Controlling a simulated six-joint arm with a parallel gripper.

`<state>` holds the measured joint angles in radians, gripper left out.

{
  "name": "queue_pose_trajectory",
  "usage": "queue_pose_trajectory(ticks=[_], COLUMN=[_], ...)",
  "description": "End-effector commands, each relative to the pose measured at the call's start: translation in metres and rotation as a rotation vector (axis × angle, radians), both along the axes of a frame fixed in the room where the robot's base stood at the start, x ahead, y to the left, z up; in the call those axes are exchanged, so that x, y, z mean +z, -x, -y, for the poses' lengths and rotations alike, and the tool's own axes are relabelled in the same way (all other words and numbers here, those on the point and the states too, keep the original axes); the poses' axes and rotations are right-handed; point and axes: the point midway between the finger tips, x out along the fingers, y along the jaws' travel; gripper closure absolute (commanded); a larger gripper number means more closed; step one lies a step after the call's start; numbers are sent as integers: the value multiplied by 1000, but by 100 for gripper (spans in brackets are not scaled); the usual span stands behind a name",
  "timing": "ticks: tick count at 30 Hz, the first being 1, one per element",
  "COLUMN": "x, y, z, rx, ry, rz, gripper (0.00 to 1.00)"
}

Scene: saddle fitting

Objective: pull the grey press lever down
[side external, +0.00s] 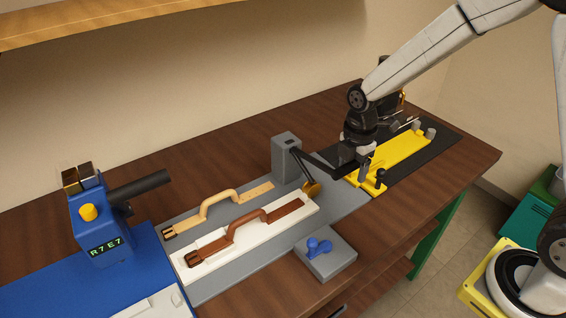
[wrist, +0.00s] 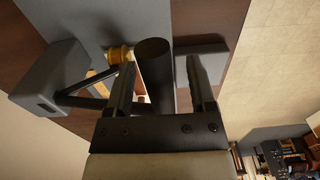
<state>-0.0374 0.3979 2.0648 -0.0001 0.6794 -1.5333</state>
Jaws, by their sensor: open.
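The press is a grey upright block (side external: 285,160) with a dark lever (side external: 316,163) slanting out to the right, and a gold tip (side external: 312,188) on a thin dark link. My gripper (side external: 343,166) is at the lever's outer end, which it partly hides in the side view. In the wrist view, the lever's thick dark bar (wrist: 153,75) lies between the two open fingers of my gripper (wrist: 162,65). Gaps show on both sides of the bar, though contact further in is hard to tell. The press block (wrist: 47,85) and gold tip (wrist: 118,54) show left of the fingers.
A white board (side external: 205,268) with a brown strap piece (side external: 235,232) lies before the press, a tan strap (side external: 215,204) behind it. A grey block with a blue knob (side external: 319,246) stands at the front. A yellow fixture (side external: 405,153) is right; a blue machine (side external: 100,225) is left.

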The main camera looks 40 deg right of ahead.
Motion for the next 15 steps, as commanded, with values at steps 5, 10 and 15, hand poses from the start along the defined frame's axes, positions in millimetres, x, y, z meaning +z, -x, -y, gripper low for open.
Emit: queue_pose_trajectory(ticks=[5, 10, 15], x=[10, 20, 30], y=[-1, -1, -1], z=[0, 0, 0], rx=[0, 0, 0], ry=[0, 0, 0], rz=[2, 2, 3], gripper=[29, 29, 29])
